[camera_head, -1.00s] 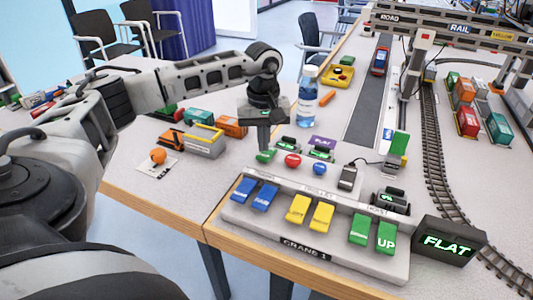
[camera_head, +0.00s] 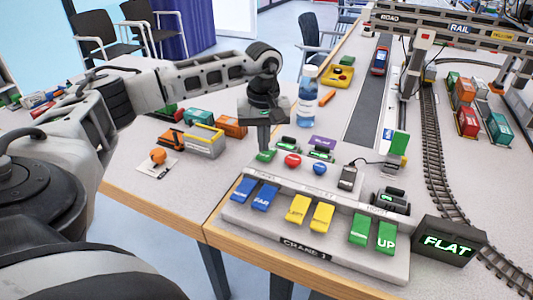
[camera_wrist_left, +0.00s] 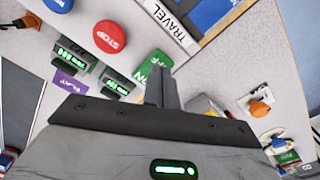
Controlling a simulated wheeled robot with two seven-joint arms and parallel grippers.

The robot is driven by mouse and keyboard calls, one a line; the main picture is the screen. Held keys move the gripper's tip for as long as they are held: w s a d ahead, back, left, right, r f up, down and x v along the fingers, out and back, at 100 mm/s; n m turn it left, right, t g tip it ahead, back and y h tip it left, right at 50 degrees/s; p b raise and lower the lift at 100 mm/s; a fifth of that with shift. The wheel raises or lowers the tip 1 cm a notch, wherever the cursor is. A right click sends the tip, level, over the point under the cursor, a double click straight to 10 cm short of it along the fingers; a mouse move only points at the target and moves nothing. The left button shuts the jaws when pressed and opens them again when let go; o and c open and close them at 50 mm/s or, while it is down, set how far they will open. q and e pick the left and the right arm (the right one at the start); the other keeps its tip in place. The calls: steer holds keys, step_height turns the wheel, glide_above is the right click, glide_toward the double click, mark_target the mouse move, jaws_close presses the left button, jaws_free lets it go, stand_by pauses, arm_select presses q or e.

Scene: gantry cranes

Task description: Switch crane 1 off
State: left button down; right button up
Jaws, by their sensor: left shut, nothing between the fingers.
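Crane 1's control panel (camera_head: 287,222) has blue, yellow and green rocker keys and the label CRANE 1. Behind it are a green ON button (camera_head: 266,156), a red STOP button (camera_head: 292,160) and a blue button (camera_head: 319,168). In the left wrist view, the green button (camera_wrist_left: 152,67) and red STOP button (camera_wrist_left: 109,37) show clearly. My left gripper (camera_head: 264,148) points down at the green button, its fingers shut and empty. The fingertips (camera_wrist_left: 163,75) overlap the green button's edge; I cannot tell if they touch. My right gripper is not in view.
Small lit green displays (camera_head: 320,153) stand behind the buttons. A dark box reading FLAT (camera_head: 447,242) is at the panel's right end. A water bottle (camera_head: 306,95) stands behind my gripper.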

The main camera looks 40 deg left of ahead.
mark_target(263, 155)
arm_select(q)
steer(key=shift+f+b, duration=0.75)
steer(key=shift+f, duration=0.35)
stand_by(0.5)
steer(key=shift+r+p, duration=2.8)
steer(key=shift+r, duration=0.75)
steer(key=shift+s+f, duration=0.1)
